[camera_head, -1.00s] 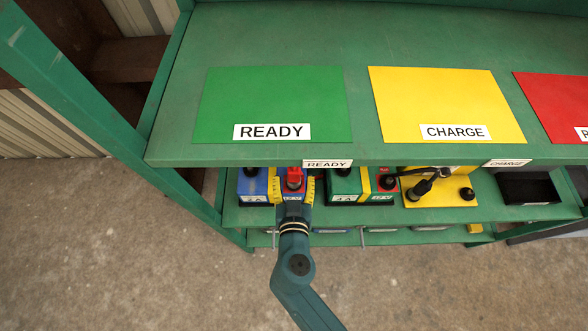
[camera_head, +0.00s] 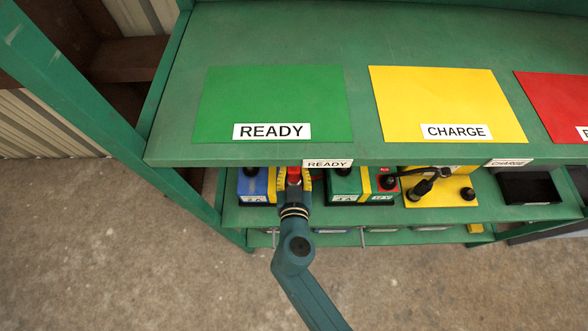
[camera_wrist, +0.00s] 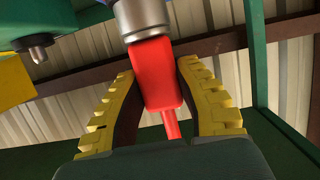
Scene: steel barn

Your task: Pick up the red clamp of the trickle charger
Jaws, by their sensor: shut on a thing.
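The red clamp (camera_head: 293,174) is on the shelf under the READY board, between a blue battery (camera_head: 252,184) and a green battery (camera_head: 344,184). In the wrist view the red clamp (camera_wrist: 157,75) runs between my gripper's two yellow fingers. My gripper (camera_head: 294,182) is shut on it. The upper end of the clamp meets a grey metal round part (camera_wrist: 140,16); I cannot tell whether they are still joined. A thin red stem (camera_wrist: 170,125) runs down from the clamp toward my palm.
The green top board (camera_head: 260,50) overhangs the lower shelf closely. A yellow mat (camera_head: 445,198) with a black-handled item (camera_head: 424,186) and a black tray (camera_head: 530,188) lie to the right. A green post (camera_head: 70,75) stands at left. The concrete floor in front is clear.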

